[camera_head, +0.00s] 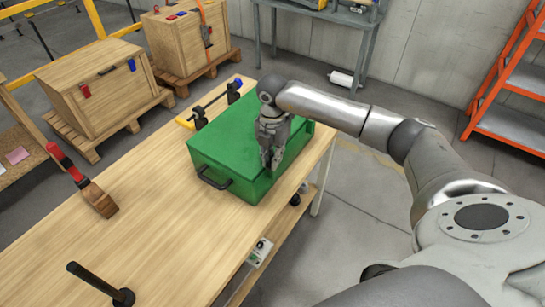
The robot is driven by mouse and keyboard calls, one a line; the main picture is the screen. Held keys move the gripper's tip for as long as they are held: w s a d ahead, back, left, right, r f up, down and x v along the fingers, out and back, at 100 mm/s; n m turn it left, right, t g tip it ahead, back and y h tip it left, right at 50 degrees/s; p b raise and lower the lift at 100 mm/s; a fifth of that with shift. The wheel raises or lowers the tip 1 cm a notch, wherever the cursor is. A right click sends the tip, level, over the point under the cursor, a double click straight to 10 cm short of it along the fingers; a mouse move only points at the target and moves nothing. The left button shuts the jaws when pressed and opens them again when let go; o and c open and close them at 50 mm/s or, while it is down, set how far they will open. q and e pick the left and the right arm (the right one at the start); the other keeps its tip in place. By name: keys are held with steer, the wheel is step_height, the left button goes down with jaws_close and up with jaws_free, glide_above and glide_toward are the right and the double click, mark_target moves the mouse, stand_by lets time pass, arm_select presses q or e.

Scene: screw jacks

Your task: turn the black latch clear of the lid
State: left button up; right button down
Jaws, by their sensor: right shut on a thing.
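A green box (232,134) with a flat lid and a black carry handle (214,178) stands on the wooden table. My right gripper (270,160) points down at the right part of the box, by the edge of the lid. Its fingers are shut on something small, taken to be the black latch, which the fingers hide. The latch's angle to the lid cannot be seen. My left gripper is not in view.
A black-and-yellow bar fixture (201,117) stands behind the box. Wooden crates (100,90) stand beyond.

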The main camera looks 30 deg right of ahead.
steer(key=shift+m, duration=0.6)
steer(key=shift+w+r, duration=0.1)
steer(key=c, duration=1.4)
jaws_free()
steer(key=shift+c, duration=0.2)
step_height(320, 180, up, 12)
